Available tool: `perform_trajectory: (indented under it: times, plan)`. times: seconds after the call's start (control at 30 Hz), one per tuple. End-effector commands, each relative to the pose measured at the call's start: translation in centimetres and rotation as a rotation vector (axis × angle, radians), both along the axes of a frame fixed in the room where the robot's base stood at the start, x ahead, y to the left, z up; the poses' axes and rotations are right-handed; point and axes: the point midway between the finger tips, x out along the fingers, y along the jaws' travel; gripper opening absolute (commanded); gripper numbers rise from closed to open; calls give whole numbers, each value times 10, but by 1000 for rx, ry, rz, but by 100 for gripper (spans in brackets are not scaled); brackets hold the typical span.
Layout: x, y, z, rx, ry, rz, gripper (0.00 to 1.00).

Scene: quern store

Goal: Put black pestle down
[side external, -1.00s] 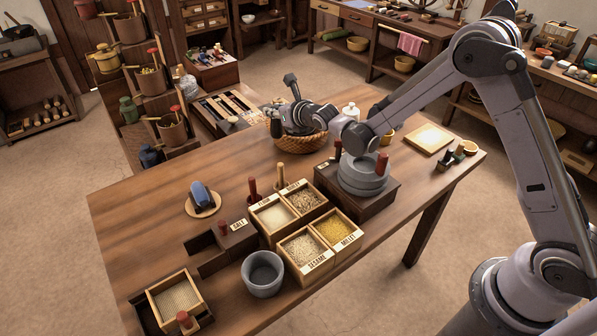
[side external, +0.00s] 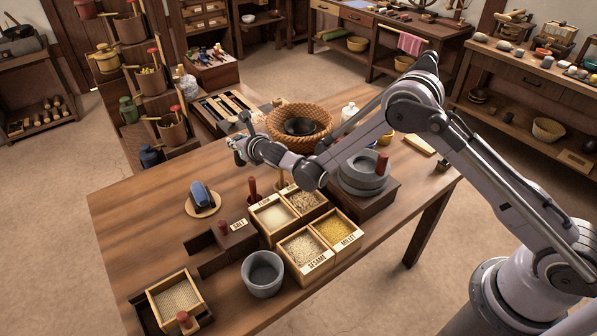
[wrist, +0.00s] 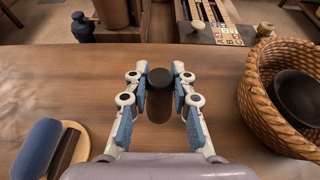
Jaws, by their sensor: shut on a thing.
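The black pestle (wrist: 159,80) is pinched between the fingertips of my gripper (wrist: 160,90) in the wrist view, its rounded dark end towards the camera. In the side external view my gripper (side external: 238,152) is over the far left part of the wooden table (side external: 150,210), left of the woven basket. The pestle is hard to make out there, mostly hidden by the gripper. I cannot tell whether its lower end touches the table.
The woven basket (side external: 273,122) with a black bowl (side external: 299,127) stands right of my gripper. A blue object (side external: 201,195) on a round wooden board lies nearer. Grain boxes (side external: 305,272), a grey mortar (side external: 262,275) and a stone quern (side external: 362,178) stand further right and forward. Bare tabletop lies at the left.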

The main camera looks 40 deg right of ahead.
Motion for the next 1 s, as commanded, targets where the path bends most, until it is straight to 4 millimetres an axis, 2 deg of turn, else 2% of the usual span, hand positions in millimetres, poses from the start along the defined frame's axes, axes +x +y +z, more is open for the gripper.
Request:
perform_trajectory:
  times: [0.1, 0.2, 0.6, 0.63, 0.7, 1.0]
  plan:
    - [0, 0, -17, 0, -1, 1, 0]
    - [0, 0, -24, 0, -1, 1, 0]
    - [0, 0, -29, 0, 0, 1, 0]
    - [0, 0, -29, 0, 0, 1, 32]
    - [0, 0, -29, 0, 0, 1, 47]
    - [0, 0, -28, 0, 0, 1, 47]
